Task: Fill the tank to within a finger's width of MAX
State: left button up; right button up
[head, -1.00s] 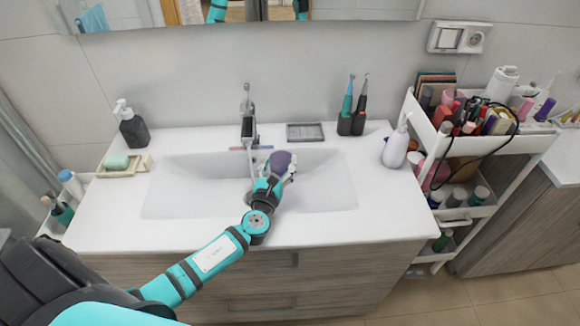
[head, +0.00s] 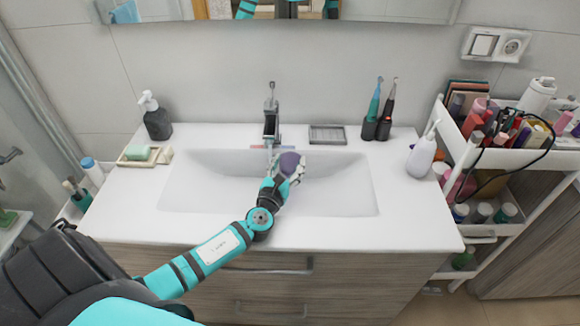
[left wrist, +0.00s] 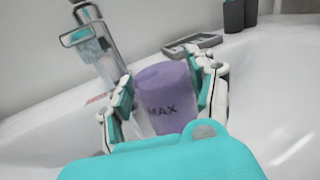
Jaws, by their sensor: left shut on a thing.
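The tank is a purple, cup-like container (head: 289,161) with dark MAX lettering, which shows in the left wrist view (left wrist: 165,88). My left gripper (head: 286,174) is shut on it, with a finger on each side (left wrist: 166,92). It holds the tank over the white basin (head: 335,195), a little right of the faucet (head: 271,115). In the left wrist view the faucet (left wrist: 92,40) stands left of and behind the tank. A faint pale line below the spout may be water; I cannot tell. The water level inside the tank is hidden. My right gripper is out of view.
A soap dish (head: 143,158) and dark dispenser (head: 156,120) are at the left. A grey tray (head: 327,135), two dark-based upright devices (head: 377,128) and a white bottle (head: 422,156) are at the right. A full cart (head: 500,158) stands beside the counter. The right basin is clear.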

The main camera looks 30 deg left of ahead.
pick_arm(q)
jog(key=shift+a, duration=0.1)
jog(key=a+b, duration=0.1)
jog(key=a, duration=0.4)
jog(key=shift+a+b, duration=0.4)
dwell(1.2)
